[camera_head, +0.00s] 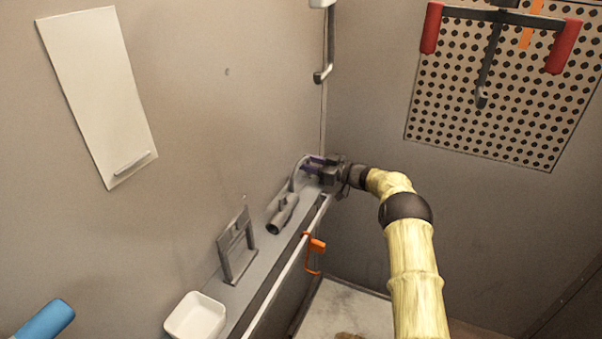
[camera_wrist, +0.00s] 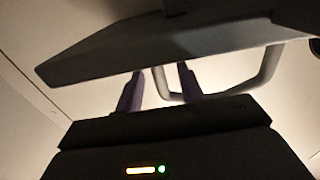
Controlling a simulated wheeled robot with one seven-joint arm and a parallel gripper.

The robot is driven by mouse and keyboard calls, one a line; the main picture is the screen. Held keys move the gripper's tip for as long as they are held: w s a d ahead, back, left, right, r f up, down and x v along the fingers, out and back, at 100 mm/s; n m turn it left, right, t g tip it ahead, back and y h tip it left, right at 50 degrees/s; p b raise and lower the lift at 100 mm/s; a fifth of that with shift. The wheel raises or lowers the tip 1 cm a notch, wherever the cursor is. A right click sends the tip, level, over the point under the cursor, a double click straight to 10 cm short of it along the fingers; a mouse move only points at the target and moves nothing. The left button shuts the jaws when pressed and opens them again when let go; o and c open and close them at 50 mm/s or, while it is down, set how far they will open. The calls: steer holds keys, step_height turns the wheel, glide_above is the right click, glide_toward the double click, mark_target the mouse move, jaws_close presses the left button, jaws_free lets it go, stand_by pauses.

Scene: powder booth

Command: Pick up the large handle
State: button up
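A pale grey curved handle (camera_head: 294,175) rises from the narrow shelf along the left wall, near the corner; I take it to be the large handle. My gripper (camera_head: 311,164) is at its top, reaching in from the right. In the wrist view a grey loop handle (camera_wrist: 262,86) shows behind a dark slab. My gripper's two purple fingers (camera_wrist: 160,90) stand apart there, and one leg of the loop shows in the gap between them. I cannot tell whether the fingers touch it. The slab hides the upper part of the loop.
The shelf (camera_head: 258,270) also holds a grey cylindrical tool (camera_head: 283,216), a grey upright frame (camera_head: 237,247) and a white bowl (camera_head: 196,318). An orange clamp (camera_head: 313,252) hangs at its front edge. A red-handled bar (camera_head: 500,18) is by the perforated panel (camera_head: 455,130) at right.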

steer(key=shift+a, duration=0.2)
steer(key=shift+c, duration=0.5)
jaws_close()
step_height(320, 180, up, 10)
stand_by(0.6)
